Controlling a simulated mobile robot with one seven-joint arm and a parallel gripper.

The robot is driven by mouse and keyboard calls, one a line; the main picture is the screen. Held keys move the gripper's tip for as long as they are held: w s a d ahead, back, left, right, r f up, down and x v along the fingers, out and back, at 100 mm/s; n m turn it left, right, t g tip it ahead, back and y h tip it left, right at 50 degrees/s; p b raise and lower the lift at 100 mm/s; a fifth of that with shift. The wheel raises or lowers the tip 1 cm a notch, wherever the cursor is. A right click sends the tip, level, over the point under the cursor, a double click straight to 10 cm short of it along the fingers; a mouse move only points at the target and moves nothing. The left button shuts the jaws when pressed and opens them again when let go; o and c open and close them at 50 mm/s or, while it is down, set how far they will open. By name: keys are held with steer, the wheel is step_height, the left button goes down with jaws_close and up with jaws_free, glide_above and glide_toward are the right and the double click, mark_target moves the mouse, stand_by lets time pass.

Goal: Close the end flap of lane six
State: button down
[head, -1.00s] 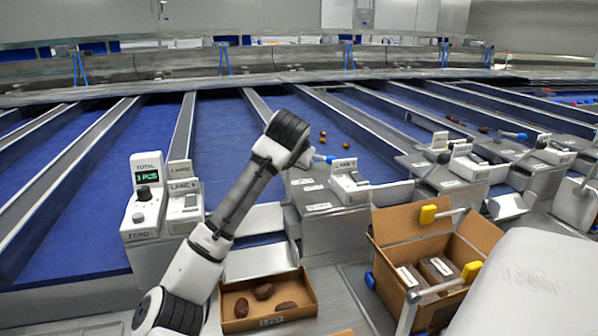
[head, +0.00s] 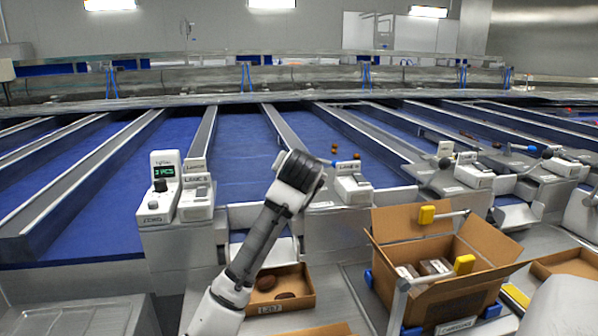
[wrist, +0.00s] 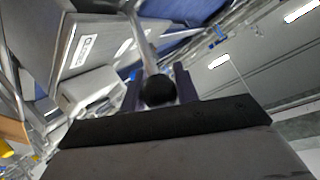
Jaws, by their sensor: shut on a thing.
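The lane 6 control box (head: 196,200), with a LANE 6 label, stands beside a counter box (head: 160,190) with a green display. A metal flap (head: 270,254) slopes at the lane's end, above a small date carton; my arm partly covers it. In the head view my arm reaches up past the right of the lane, and its wrist hides my gripper. In the wrist view my gripper (wrist: 160,91) is shut on a round black knob (wrist: 158,92) at the end of a pale lever rod (wrist: 141,45). The lever's base is unclear.
The small carton (head: 308,296) holds dates. A large open carton (head: 395,272) with yellow-tipped holders stands to the right. Blue belts (head: 240,150) run back between metal dividers. Another control box (head: 354,188) stands right of my wrist.

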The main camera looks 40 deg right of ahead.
steer(key=shift+s+a, duration=0.15)
steer(key=shift+s, duration=0.15)
steer(key=shift+r, duration=0.1)
steer(key=c, duration=1.1)
jaws_free()
steer(key=shift+r, duration=0.1)
steer(key=shift+o, duration=0.2)
steer(key=b+v, duration=0.3)
steer(key=v, duration=1)
steer(key=shift+s+a, duration=0.3)
